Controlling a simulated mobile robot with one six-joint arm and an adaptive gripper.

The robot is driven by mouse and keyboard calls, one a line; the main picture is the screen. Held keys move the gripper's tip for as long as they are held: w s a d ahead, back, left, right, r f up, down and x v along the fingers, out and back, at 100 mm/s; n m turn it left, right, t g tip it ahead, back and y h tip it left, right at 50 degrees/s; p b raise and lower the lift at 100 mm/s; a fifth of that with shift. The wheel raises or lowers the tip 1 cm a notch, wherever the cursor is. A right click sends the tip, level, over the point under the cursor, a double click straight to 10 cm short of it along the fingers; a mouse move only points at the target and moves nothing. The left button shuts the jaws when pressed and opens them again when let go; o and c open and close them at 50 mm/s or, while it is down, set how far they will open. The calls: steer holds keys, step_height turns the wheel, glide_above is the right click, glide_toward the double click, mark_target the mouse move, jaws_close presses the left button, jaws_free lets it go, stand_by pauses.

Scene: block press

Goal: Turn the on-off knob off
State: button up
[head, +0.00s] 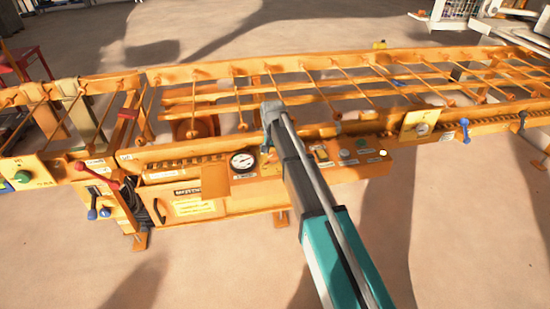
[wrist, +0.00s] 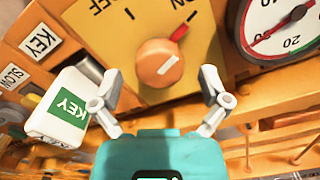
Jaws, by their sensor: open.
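The orange round knob (wrist: 163,63) shows in the wrist view on a yellow plate (wrist: 225,60), with a white line on its face and a red mark at its upper right edge. The plate's lettering is upside down: part of "OFF" is at the upper left and "ON" at the upper right. My gripper (wrist: 160,96) is open and empty. Its two fingers stand apart below the knob in the picture, one to each side, not visibly touching it. In the head view my gripper (head: 268,148) is over the panel beside the gauge, and my arm hides most of the knob area.
A round dial gauge (wrist: 285,25) is right of the knob; it also shows in the head view (head: 243,161). A white key tag with a green label (wrist: 60,105) is close to the left finger. Orange conveyor rails with rollers (head: 350,75) run behind the panel.

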steer(key=shift+f, duration=0.2)
steer(key=c, duration=1.2)
